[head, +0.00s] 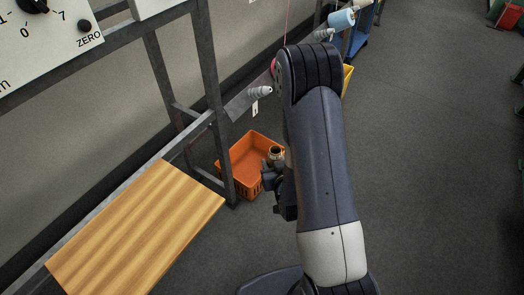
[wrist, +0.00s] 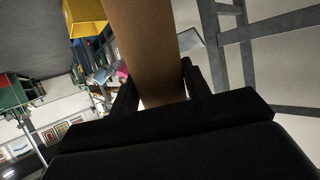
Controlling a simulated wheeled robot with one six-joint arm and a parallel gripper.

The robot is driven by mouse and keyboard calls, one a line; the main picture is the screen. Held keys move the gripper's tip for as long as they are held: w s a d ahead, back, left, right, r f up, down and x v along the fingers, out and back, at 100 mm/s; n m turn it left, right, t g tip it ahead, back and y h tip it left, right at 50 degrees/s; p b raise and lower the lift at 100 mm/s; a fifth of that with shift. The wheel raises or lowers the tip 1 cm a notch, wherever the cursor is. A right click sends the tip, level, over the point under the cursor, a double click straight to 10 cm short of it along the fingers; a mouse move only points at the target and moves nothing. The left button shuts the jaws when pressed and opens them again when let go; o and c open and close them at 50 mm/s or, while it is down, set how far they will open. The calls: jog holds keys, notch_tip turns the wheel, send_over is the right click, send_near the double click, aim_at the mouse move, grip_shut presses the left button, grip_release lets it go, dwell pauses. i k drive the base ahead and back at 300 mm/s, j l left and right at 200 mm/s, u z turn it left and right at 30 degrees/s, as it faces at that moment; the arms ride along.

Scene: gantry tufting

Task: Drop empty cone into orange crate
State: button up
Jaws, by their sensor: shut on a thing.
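The empty cone is a plain brown cardboard tube (wrist: 148,45) held between the two black fingers of my gripper (wrist: 157,88) in the wrist view. In the head view, its dark open end with a tan rim (head: 276,151) shows beside my arm. My gripper (head: 271,168) is shut on it there, partly hidden by my arm. The orange crate (head: 246,163) is on the floor, open and with no contents visible. The cone appears over or just in front of the crate's right side; I cannot tell its height above it.
A grey metal frame post (head: 212,105) stands close to the crate's left side. A wooden board (head: 140,232) lies at lower left. A yellow crate (head: 347,79) is partly hidden behind my arm. Cones of yarn, one light blue (head: 341,20), sit farther back. The floor at right is clear.

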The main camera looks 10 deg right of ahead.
aim_at(254, 171)
jog(key=i+l+z, duration=0.1)
jog(key=i+l, duration=0.15)
jog(key=i, duration=0.35)
jog(key=i+l+z, duration=0.15)
jog(key=i, duration=0.5)
